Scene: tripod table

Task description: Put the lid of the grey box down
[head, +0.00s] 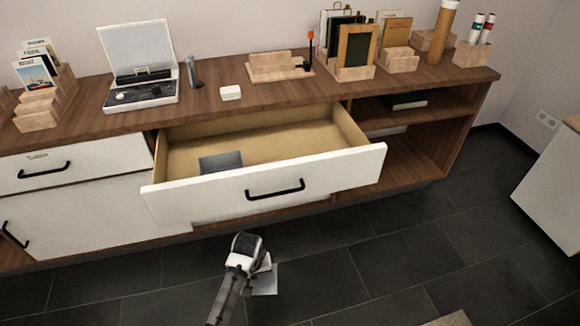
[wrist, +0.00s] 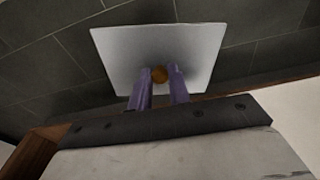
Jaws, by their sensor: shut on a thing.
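My gripper (head: 262,264) is in front of the open drawer, over the dark floor. In the wrist view its two purple fingers (wrist: 159,84) are shut on the small orange knob (wrist: 160,74) of a flat, light grey square lid (wrist: 120,50). In the head view the lid (head: 265,284) shows partly beside my gripper, apart from the furniture. A grey box (head: 220,162) sits in the drawer towards its front left; its lower part is hidden by the drawer front.
The white-fronted drawer (head: 330,172) is pulled out, and most of its inside is bare. On the wooden sideboard (head: 215,110) stand an open white case (head: 140,95), a small white block (head: 231,93) and wooden holders (head: 280,66).

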